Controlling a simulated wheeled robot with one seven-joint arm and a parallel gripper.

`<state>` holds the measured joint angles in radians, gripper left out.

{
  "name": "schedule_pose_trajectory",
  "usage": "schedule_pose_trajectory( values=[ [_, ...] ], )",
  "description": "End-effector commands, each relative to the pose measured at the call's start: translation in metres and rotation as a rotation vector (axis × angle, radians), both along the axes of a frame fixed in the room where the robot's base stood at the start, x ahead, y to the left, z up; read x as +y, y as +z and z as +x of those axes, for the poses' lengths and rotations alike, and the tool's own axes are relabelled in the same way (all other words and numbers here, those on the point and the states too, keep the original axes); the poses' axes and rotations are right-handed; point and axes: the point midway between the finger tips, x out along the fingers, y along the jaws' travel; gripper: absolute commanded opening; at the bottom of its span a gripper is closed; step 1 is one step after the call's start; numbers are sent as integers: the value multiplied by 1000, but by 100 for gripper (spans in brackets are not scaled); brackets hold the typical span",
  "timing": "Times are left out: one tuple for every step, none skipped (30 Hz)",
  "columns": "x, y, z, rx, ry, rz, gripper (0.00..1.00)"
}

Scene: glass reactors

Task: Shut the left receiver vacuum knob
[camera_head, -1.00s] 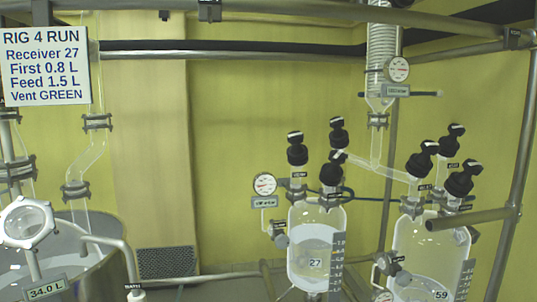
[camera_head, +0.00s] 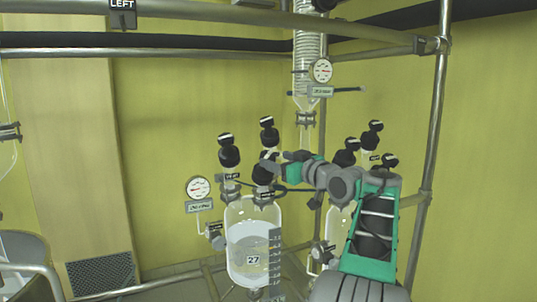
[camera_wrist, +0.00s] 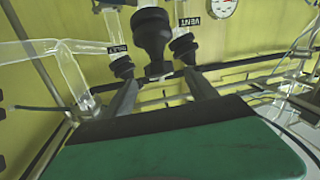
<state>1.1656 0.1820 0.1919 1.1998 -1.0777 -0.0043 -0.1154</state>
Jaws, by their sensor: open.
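The left receiver (camera_head: 249,228), a clear glass vessel marked 27, holds pale liquid. Its top carries three black knobs: a left one (camera_head: 229,152), a rear one (camera_head: 267,135) and a front one (camera_head: 264,172). Their labels are too small to read in the head view. My gripper (camera_head: 274,160) reaches in from the right, close to the front and rear knobs. In the wrist view my gripper (camera_wrist: 161,78) is open, with a black knob (camera_wrist: 152,40) just ahead between its fingers. The INLET neck (camera_wrist: 115,45) and VENT neck (camera_wrist: 183,25) flank it. Which knob is the vacuum one I cannot tell.
The right receiver (camera_head: 337,222) and its knobs (camera_head: 375,135) are partly behind my arm. A round gauge (camera_head: 199,188) stands left of receiver 27. A glass coil condenser (camera_head: 307,60) hangs behind. Metal rails (camera_head: 200,53) cross above, and a post (camera_head: 433,150) stands at right.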

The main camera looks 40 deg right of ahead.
Motion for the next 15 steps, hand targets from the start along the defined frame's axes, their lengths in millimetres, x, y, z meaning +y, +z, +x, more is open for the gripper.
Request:
schedule_pose_trajectory(
  values=[
    [0, 4, 12, 1, 5, 2, 67],
    [-1, 4, 18, 1, 3, 2, 67],
    [-1, 3, 26, 2, 4, 2, 67],
    [-2, 3, 31, 2, 2, 2, 67],
    [-3, 3, 35, 2, 2, 1, 67],
    [-3, 2, 41, 3, 2, 2, 67],
    [-4, 2, 44, 3, 1, 1, 67],
    [-4, 2, 47, 3, 0, 0, 67],
    [-4, 1, 50, 3, 0, 0, 67],
    [-4, 1, 51, 3, 0, 0, 67],
    [-4, 1, 52, 3, 0, 0, 67],
    [-4, 0, 52, 3, 0, 0, 67],
    [-4, 0, 52, 2, -1, 0, 67],
    [-4, 0, 52, 3, -1, 0, 67],
    [-4, 0, 52, 3, -1, 0, 67]
  ],
)
